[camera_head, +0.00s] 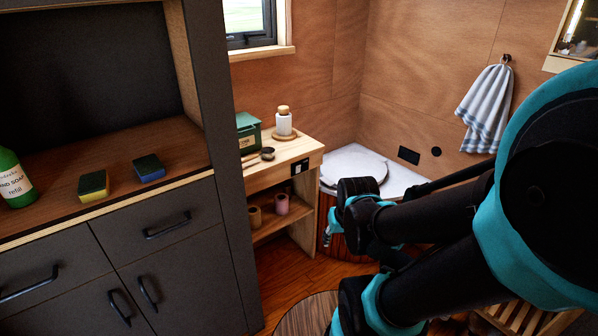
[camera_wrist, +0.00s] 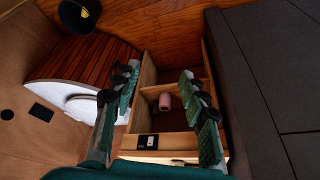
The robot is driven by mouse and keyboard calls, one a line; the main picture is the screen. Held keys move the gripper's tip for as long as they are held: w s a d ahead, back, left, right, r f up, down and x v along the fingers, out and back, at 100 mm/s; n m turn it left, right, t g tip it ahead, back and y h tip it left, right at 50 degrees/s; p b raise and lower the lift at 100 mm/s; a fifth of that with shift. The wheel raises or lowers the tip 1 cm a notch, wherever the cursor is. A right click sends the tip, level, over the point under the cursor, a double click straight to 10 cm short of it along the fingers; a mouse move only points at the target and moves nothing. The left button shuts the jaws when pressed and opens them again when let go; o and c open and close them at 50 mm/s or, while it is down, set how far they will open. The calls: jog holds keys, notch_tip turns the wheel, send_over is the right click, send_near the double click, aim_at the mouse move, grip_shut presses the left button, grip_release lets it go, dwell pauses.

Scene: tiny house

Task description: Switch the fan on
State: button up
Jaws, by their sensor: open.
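No fan is plainly recognisable. A small black-and-white switch plate (camera_head: 300,165) is on the front edge of the low wooden shelf (camera_head: 285,158). In the wrist view the switch plate (camera_wrist: 147,142) is low in the picture, between the bases of my fingers, with no finger visibly touching it. My gripper (camera_wrist: 158,78) is open and empty, its two teal and black fingers wide apart. The switch's on or off position is too small to tell. In the head view my dark arm covers the right side.
A green box (camera_head: 248,132), a white bottle (camera_head: 284,122) and a brush stand on the shelf top. A pink roll (camera_head: 282,204) is inside the shelf. A dark cabinet (camera_head: 170,230) bounds the left. A round white lid (camera_head: 352,166) lies beyond the shelf.

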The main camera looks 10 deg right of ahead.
jog(key=shift+w, duration=0.15)
jog(key=shift+c, duration=1.2)
jog(key=w+m, duration=0.2)
jog(key=w+a+r+m, duration=0.1)
jog(key=w, duration=0.1)
jog(key=w+m+y, duration=0.1)
jog(key=w+m, duration=0.1)
jog(key=shift+w+a+r+m+t, duration=0.15)
jog(key=shift+w+r+m+t, duration=0.15)
jog(key=shift+w+r, duration=0.1)
grip_shut()
jog(key=w+d+m+t+y, duration=0.2)
jog(key=w+m, duration=1)
jog(key=w, duration=0.2)
jog(key=w+d+f+m+t+y, duration=0.1)
jog(key=w+d+m+t+y, duration=0.1)
jog(key=w+m, duration=1)
jog(key=shift+w+f, duration=0.3)
jog(key=shift+w, duration=1.05)
